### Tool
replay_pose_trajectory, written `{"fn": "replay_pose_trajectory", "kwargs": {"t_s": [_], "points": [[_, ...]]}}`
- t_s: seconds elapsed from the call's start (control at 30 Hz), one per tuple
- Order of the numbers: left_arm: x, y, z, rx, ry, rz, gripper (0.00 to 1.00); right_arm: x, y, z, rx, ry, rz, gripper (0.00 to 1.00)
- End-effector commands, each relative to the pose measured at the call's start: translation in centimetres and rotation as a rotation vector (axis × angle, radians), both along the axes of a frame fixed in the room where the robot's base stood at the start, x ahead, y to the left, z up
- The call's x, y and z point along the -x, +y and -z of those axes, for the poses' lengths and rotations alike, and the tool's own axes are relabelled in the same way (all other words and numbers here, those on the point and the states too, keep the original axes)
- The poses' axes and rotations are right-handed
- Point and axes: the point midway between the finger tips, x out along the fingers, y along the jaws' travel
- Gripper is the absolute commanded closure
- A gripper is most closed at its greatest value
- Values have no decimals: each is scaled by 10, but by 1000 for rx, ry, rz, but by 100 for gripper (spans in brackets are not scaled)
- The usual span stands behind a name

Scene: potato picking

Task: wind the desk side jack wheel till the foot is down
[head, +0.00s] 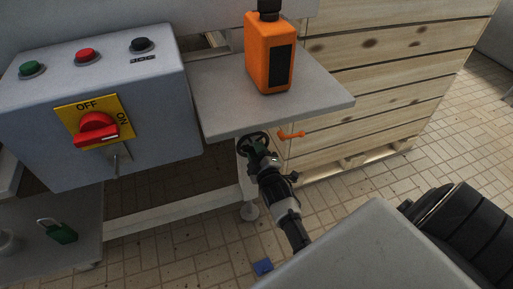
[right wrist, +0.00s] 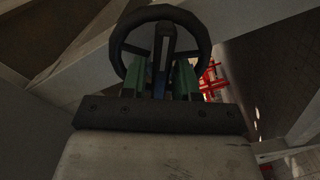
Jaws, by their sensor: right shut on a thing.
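The desk side jack wheel (head: 252,135) is a dark spoked handwheel just under the front edge of the grey desk shelf. In the right wrist view its rim (right wrist: 160,12) arches over the fingers. My right gripper (head: 262,156) reaches up to it from below right and is shut on it. In the right wrist view the green-sided fingers (right wrist: 162,80) close around a dark part at the wheel's middle. The jack foot (head: 249,212) is a pale round pad at the floor below. I cannot tell whether it touches the floor. My left gripper is out of view.
An orange lever (head: 291,135) sticks out close to the right of the wheel. An orange bottle (head: 268,60) stands on the grey shelf (head: 310,103). A switch box (head: 165,120) is at left, a wooden crate (head: 370,100) behind. A blue block (head: 263,267) lies on the tiled floor.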

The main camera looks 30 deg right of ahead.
Motion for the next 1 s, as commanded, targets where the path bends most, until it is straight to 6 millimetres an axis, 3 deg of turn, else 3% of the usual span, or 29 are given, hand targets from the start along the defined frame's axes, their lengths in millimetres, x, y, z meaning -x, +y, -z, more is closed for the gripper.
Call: {"fn": "replay_pose_trajectory", "kwargs": {"t_s": [0.5,1.0], "points": [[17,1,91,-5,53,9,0,1,0,-1,-477,-110,1,94],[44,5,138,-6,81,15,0,1,0,0,-865,-204,1,94]]}}
